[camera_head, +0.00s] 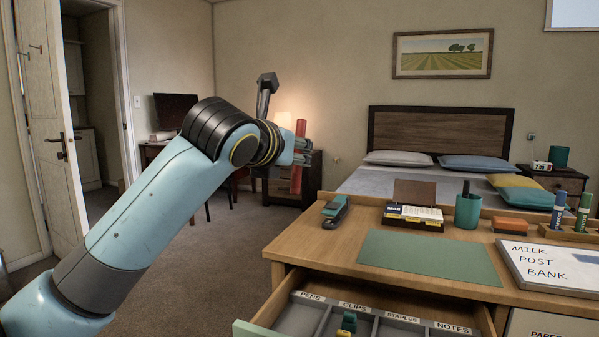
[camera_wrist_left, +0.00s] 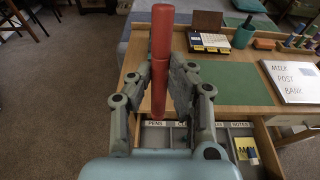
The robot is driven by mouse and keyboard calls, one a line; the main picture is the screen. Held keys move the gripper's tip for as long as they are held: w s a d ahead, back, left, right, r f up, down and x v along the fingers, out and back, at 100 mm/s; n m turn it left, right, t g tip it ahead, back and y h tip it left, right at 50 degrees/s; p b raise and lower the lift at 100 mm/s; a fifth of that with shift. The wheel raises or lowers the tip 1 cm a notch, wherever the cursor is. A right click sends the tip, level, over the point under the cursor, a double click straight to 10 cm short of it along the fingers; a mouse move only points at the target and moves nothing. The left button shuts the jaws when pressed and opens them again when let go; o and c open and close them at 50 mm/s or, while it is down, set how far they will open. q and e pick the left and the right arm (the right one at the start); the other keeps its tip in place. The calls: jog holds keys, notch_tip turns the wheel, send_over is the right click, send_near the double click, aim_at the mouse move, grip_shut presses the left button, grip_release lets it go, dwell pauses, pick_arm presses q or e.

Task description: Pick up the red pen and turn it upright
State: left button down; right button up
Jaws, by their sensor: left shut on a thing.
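The red pen (camera_head: 298,157) is held upright in the air by my left gripper (camera_head: 302,152), left of the desk in the head view. In the left wrist view the pen (camera_wrist_left: 161,35) stands vertical between the two fingers of the left gripper (camera_wrist_left: 160,80), which are shut on it. Its upper part rises above the fingers and its lower end hangs below them. The green desk blotter (camera_head: 430,257) lies bare on the desk. My right gripper is in neither view.
The desk (camera_head: 330,250) holds a stapler (camera_head: 336,210), a teal cup (camera_head: 467,211), a card box (camera_head: 412,216) and a whiteboard (camera_head: 550,266). An open drawer (camera_head: 283,312) with labelled compartments juts out in front. Carpet lies below the arm.

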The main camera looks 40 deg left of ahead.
aim_at(293, 173)
pick_arm(q)
jog(key=f, duration=0.1)
jog(key=s+f+t, duration=0.1)
jog(key=shift+s+f+b, duration=0.2)
jog(key=shift+f+b, duration=0.2)
jog(key=shift+s+f+t+y, duration=0.1)
jog(key=shift+f+t+y, duration=0.2)
jog(key=shift+f+t, duration=0.2)
jog(key=shift+t, duration=0.3)
